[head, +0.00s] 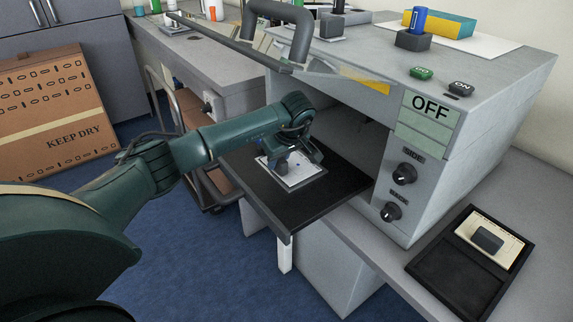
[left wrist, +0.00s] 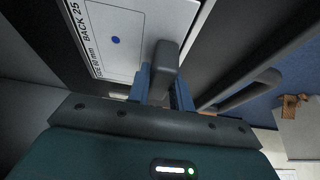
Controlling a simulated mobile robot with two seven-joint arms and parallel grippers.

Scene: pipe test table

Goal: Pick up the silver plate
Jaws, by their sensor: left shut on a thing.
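The silver plate (head: 308,178) lies on the black shelf (head: 262,202) that sticks out of the front of the grey machine. In the left wrist view the plate (left wrist: 115,35) shows a blue dot and the printed words "BACK 25". A grey upright handle (left wrist: 165,62) stands at its edge. My left gripper (head: 285,163) is over the plate. In the left wrist view its blue fingers (left wrist: 160,82) are on either side of the handle, shut on it. My arm hides part of the plate. My right gripper is in neither view.
The grey machine (head: 475,100) has an "OFF" panel, two knobs and a raised clear cover with a thick handle (head: 291,35). A black tray (head: 450,278) with a cream plate (head: 490,240) lies at the right. A cardboard box (head: 50,105) stands at the left. Blue floor is open in front.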

